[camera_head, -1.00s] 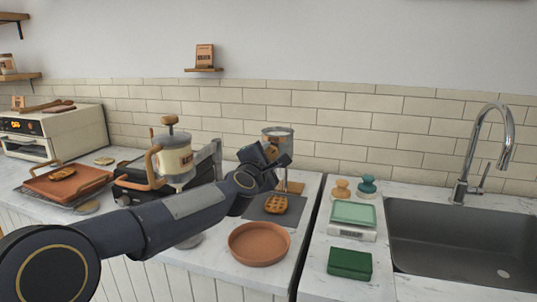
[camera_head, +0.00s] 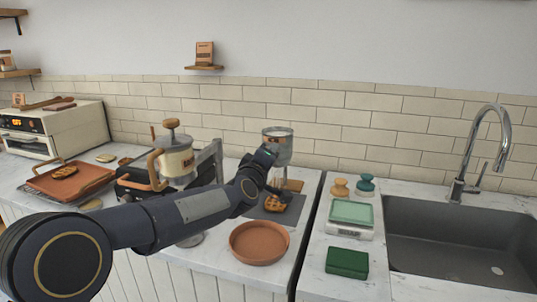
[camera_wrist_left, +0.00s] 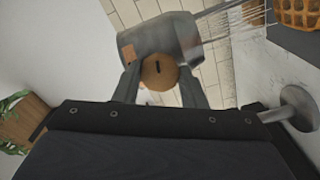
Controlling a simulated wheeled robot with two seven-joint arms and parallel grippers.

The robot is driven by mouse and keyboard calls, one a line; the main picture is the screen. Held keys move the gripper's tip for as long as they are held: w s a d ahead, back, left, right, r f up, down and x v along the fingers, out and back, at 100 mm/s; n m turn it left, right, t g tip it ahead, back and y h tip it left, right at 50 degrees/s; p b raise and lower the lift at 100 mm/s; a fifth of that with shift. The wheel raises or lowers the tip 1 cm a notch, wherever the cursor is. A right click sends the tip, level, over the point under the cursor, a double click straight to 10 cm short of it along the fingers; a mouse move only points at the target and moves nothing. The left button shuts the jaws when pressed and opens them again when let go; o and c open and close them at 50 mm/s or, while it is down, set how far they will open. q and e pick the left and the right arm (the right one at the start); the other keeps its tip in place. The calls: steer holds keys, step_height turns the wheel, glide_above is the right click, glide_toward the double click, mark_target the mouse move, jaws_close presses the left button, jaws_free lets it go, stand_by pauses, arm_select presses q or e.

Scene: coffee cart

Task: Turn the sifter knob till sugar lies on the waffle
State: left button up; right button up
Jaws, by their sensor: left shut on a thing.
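The sifter (camera_head: 280,137) is a grey metal canister standing above a dark mat (camera_head: 256,212), with a waffle (camera_head: 277,203) on the mat below it. In the left wrist view, the sifter (camera_wrist_left: 178,38) lies across the top and its round wooden knob (camera_wrist_left: 158,72) faces me. My left gripper (camera_wrist_left: 160,82) has its fingers on both sides of this knob and is shut on it; it also shows in the head view (camera_head: 268,154). Thin pale streaks (camera_wrist_left: 232,20) run from the sifter's end towards the waffle (camera_wrist_left: 296,13). Sugar on the waffle's surface is too small to tell. My right gripper is out of view.
A terracotta dish (camera_head: 259,243) stands in front of the mat. A large wooden-handled dispenser (camera_head: 177,158) stands left, behind my arm. A scale (camera_head: 350,220), a green block (camera_head: 347,262) and the sink (camera_head: 450,235) are on the right.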

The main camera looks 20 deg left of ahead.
arm_select(q)
steer(key=m+p, duration=0.1)
steer(key=m, duration=0.5)
steer(key=m+p, duration=0.2)
steer(key=m, duration=0.4)
steer(key=shift+f+m+p, duration=0.2)
steer(key=shift+m+p, duration=0.1)
steer(key=shift+m, duration=0.1)
stand_by(0.3)
steer(key=o, duration=1)
steer(key=shift+r, duration=0.1)
steer(key=s, duration=0.8)
steer(key=shift+a, duration=0.15)
